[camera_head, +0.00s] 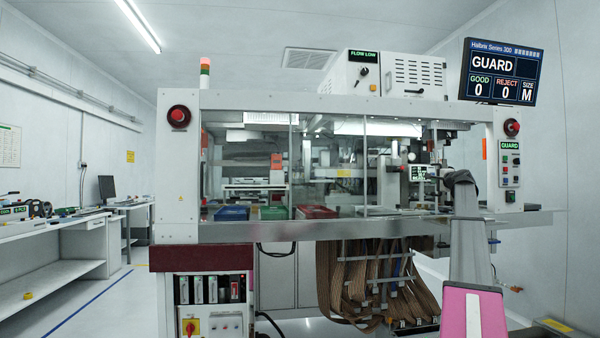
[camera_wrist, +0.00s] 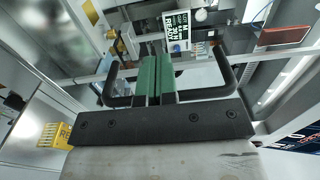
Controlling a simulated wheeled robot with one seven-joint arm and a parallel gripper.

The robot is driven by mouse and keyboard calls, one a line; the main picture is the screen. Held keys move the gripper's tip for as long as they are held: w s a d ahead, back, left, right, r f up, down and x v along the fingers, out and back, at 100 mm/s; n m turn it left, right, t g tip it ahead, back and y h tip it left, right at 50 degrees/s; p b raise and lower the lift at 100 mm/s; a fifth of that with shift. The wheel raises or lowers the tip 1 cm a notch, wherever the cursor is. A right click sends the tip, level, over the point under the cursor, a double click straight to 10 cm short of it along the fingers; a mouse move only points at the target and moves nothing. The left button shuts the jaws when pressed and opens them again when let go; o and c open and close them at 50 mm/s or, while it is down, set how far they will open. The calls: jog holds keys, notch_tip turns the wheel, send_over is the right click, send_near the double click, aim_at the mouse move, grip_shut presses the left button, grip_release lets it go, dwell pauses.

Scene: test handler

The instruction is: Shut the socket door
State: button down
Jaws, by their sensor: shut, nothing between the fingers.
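My gripper (camera_wrist: 156,64) shows in the wrist view with its two green finger pads pressed together and nothing between them. It points into the test handler, toward a small status screen (camera_wrist: 177,31) with white text. The same small screen shows in the head view (camera_head: 418,173). In the head view my arm reaches into the right part of the handler (camera_head: 340,230), and the fingers cannot be made out there. I cannot clearly pick out the socket door or tell how far it stands open; it may be hidden by my arm.
Clear guard panels (camera_head: 327,165) front the handler's left and middle. Behind them stand a blue bin (camera_head: 231,213), a green bin (camera_head: 273,213) and a red bin (camera_head: 316,212). A large monitor (camera_head: 502,72) reads GUARD. Brown ribbon cables (camera_head: 365,285) hang below the deck.

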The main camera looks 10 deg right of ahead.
jog(key=d, duration=0.8)
jog(key=shift+w+d, duration=0.15)
jog(key=shift+d, duration=0.05)
jog(key=d, duration=2)
jog(key=shift+w, duration=0.35)
jog(key=shift+d, duration=0.1)
jog(key=s+d, duration=0.1)
jog(key=s, duration=0.5)
dwell(1.2)
dwell(0.3)
